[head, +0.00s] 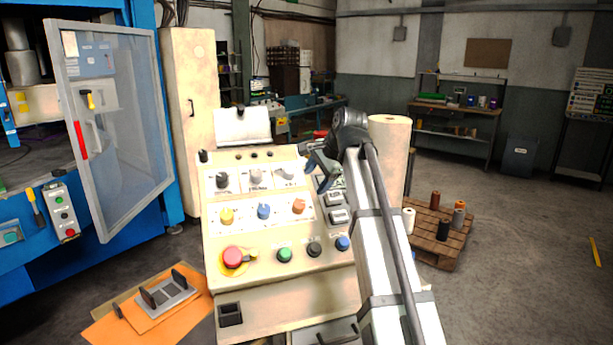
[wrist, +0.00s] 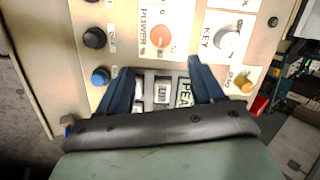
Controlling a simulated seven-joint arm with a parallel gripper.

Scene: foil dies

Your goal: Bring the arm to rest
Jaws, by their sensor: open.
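My gripper (head: 318,168) is raised in front of the upper right part of the beige control console (head: 225,285) in the head view. My arm reaches up to it from the lower right. In the wrist view my gripper (wrist: 158,75) has its two blue-grey fingers apart with nothing held between them. White rocker switches (wrist: 162,90) show between the fingers. Whether the fingers touch the panel cannot be told.
A red mushroom button (head: 233,257) stands on the console's lower left. A clear guard door (head: 120,120) hangs open on the blue press at left. A pale cylinder (head: 389,150) stands behind my arm. A pallet (head: 447,245) with spools is at right.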

